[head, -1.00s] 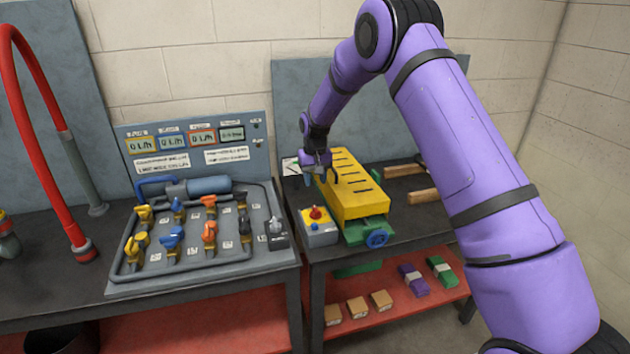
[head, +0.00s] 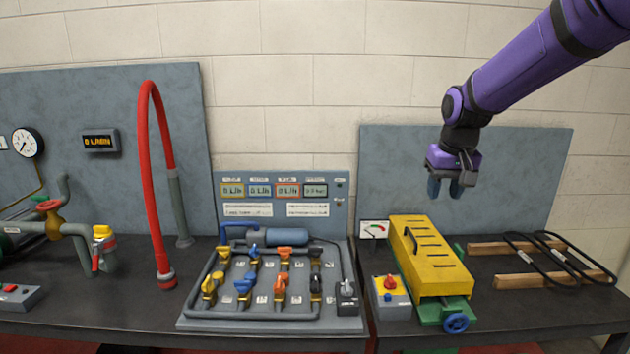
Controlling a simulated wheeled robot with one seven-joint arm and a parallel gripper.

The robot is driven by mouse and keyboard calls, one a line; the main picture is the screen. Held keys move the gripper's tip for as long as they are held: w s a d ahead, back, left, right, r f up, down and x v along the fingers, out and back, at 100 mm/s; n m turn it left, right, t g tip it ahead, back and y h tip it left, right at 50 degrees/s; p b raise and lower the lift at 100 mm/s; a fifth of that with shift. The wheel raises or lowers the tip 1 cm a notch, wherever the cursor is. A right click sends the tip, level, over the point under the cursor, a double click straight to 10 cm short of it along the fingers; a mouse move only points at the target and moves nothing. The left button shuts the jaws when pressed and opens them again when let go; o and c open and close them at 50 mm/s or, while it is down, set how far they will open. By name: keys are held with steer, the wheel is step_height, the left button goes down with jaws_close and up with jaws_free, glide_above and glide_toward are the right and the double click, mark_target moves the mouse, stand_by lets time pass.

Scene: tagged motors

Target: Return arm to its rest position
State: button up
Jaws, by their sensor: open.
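My purple arm (head: 540,55) reaches in from the upper right in the head view. My gripper (head: 446,188) hangs in the air, fingers pointing down, in front of the grey back panel and above the yellow slotted cover (head: 432,262). Its fingers are apart, with nothing between them. The yellow cover sits on a green machine with a blue handwheel (head: 456,323). The gripper is clear of the cover.
A control box with a red knob (head: 390,293) stands left of the cover. A valve board (head: 270,318) with several coloured valves and a tall red hose (head: 158,190) stand further left. Wooden bars with black loops (head: 540,280) lie at right.

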steer(key=s+d+r+t, duration=0.1)
steer(key=s+r, duration=0.3)
steer(key=s, duration=0.4)
steer(key=s+d+r+t, duration=0.1)
steer(key=s+r, duration=0.2)
steer(key=s, duration=0.5)
steer(key=s+f+t, duration=0.1)
steer(key=s, duration=1.4)
steer(key=shift+s+d+f, duration=0.4)
steer(key=shift+d, duration=0.05)
